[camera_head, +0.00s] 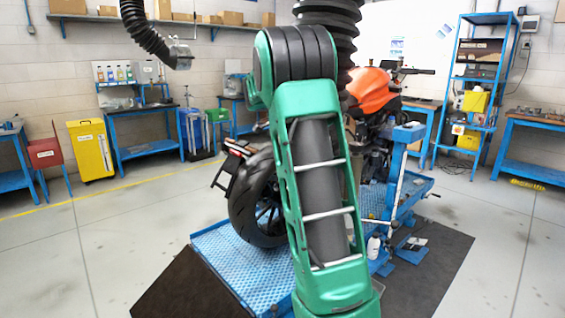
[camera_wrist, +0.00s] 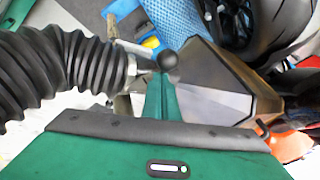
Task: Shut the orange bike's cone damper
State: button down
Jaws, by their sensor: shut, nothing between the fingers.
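The orange bike (camera_head: 375,92) stands on a blue lift, largely hidden behind my arm. In the wrist view, a grey metal cone (camera_wrist: 215,85) sits at the end of a black ribbed hose (camera_wrist: 50,70) with a metal collar. The damper plate is hidden. In the head view my arm hides the gripper and cone.
The blue lift platform (camera_head: 232,262) lies below the bike's rear wheel (camera_head: 255,205). A second hanging hose with a metal nozzle (camera_head: 178,54) is at upper left. A yellow cabinet (camera_head: 90,150) and benches line the wall. The floor at left and right is clear.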

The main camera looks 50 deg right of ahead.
jog(key=shift+w+d+m+g, duration=0.3)
jog(key=shift+w+m, duration=0.2)
jog(key=shift+m, duration=0.1)
jog(key=shift+w+d, duration=0.3)
jog(key=shift+w, duration=0.25)
jog(key=shift+a, duration=0.1)
jog(key=s+a+v, duration=0.1)
jog(key=v, duration=1.1)
jog(key=shift+s+a, duration=0.35)
jog(key=shift+s, duration=0.05)
jog(key=shift+f, duration=0.1)
